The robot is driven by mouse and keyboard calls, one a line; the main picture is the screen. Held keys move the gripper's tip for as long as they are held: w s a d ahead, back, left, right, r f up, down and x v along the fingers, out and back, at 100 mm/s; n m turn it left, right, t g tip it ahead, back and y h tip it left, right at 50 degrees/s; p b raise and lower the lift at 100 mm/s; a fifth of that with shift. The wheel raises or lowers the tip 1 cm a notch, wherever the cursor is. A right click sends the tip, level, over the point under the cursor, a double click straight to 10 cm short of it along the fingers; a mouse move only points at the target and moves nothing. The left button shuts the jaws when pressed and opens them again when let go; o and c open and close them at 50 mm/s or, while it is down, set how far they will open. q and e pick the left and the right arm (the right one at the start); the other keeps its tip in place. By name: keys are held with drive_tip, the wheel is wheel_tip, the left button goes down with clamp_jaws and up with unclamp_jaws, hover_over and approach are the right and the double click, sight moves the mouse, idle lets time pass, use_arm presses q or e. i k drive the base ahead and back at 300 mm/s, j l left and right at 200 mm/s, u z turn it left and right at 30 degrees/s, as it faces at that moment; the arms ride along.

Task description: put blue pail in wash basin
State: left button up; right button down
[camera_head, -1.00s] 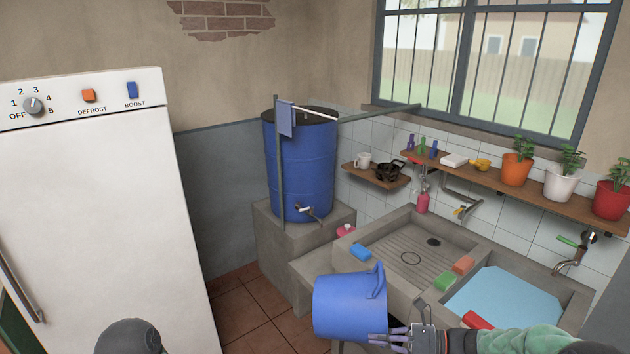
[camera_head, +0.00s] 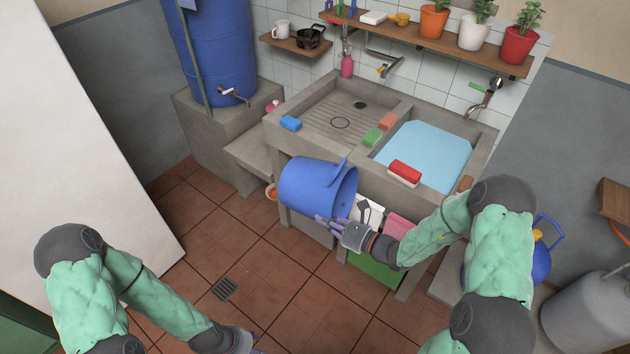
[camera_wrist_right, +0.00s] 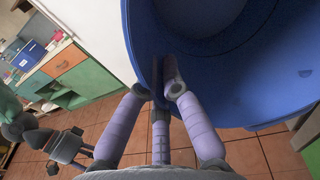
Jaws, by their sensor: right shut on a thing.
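The blue pail (camera_head: 308,187) is held in the air in front of the concrete wash basin (camera_head: 285,150), tipped on its side with its mouth facing right. My right gripper (camera_head: 328,222) is shut on the pail's rim. The right wrist view shows the fingers (camera_wrist_right: 165,88) on both sides of the wall of the blue pail (camera_wrist_right: 220,75). The basin has a ribbed, empty-looking left part with a drain and a right part filled with blue water (camera_head: 425,152). My left gripper (camera_head: 245,342) hangs low at the bottom edge, away from the pail; its fingers are unclear.
A blue sponge (camera_head: 290,124), a green sponge (camera_head: 372,137), an orange block (camera_head: 388,121) and a red brush (camera_head: 405,171) lie on the basin's edges. A tap (camera_head: 484,97) juts over the water. A shelf (camera_head: 450,52) with pots hangs above. A blue barrel (camera_head: 215,55) stands left.

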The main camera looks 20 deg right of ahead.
sight(337, 125)
drive_tip(key=i+j+u, duration=0.2)
drive_tip(key=i, duration=0.35)
drive_tip(key=i+j+u, duration=0.15)
drive_tip(key=i, duration=0.35)
